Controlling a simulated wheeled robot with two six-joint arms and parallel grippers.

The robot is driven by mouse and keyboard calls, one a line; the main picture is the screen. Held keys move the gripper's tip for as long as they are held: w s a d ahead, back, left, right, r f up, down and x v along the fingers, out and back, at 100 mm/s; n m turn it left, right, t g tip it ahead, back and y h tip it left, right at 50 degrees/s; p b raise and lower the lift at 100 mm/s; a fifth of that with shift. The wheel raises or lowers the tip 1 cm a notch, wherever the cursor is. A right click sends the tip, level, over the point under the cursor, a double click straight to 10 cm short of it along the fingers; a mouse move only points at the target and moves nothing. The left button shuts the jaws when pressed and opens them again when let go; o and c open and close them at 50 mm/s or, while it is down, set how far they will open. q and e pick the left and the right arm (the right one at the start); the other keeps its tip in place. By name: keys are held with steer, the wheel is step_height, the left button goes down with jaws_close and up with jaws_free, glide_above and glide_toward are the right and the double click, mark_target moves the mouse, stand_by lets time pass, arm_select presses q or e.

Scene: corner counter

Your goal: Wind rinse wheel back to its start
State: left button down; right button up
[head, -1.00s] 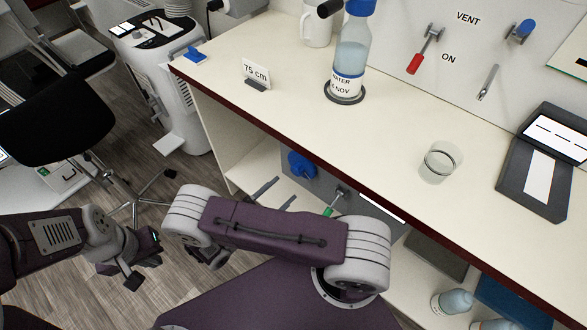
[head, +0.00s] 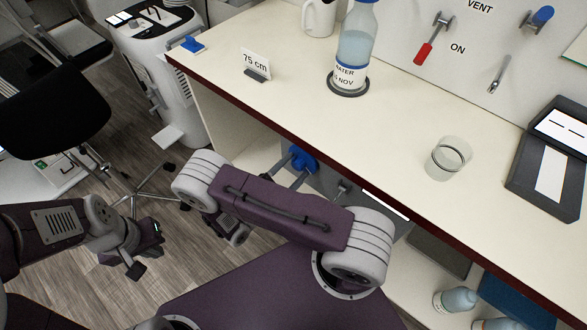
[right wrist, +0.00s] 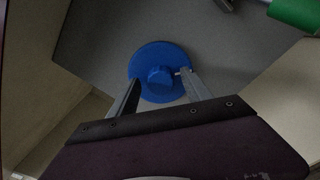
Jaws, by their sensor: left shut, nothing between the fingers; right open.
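A blue wheel (head: 301,159) sits on a grey panel under the counter, partly hidden by my right arm in the head view. In the right wrist view the wheel (right wrist: 160,88) is a round blue disc with a raised hub and a small pale mark at its right edge. My right gripper (head: 289,178) is open, with its fingers (right wrist: 160,80) at the left and right of the wheel's near part. I cannot tell whether they touch it. My left gripper (head: 136,268) is shut and empty, far from the wheel over the floor at the left.
A green handle (right wrist: 294,12) is right of the wheel. The counter's dark red edge (head: 300,125) overhangs the panel. Bottles (head: 456,299) stand on the lower shelf.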

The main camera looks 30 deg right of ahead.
jaws_close()
steer(key=shift+n, duration=0.4)
steer(key=n+p, duration=0.1)
steer(key=n, duration=0.2)
steer(key=shift+r+n, duration=0.1)
steer(key=shift+n, duration=0.3)
steer(key=n+p, duration=0.1)
steer(key=n, duration=0.5)
steer(key=shift+w+p, duration=0.15)
steer(key=shift+p, duration=0.2)
steer(key=n, duration=0.5)
steer(key=shift+n+p, duration=0.3)
steer(key=shift+n, duration=0.1)
steer(key=n, duration=0.5)
steer(key=shift+w+a+f, duration=0.1)
steer(key=shift+f, duration=0.1)
steer(key=shift+n, duration=0.3)
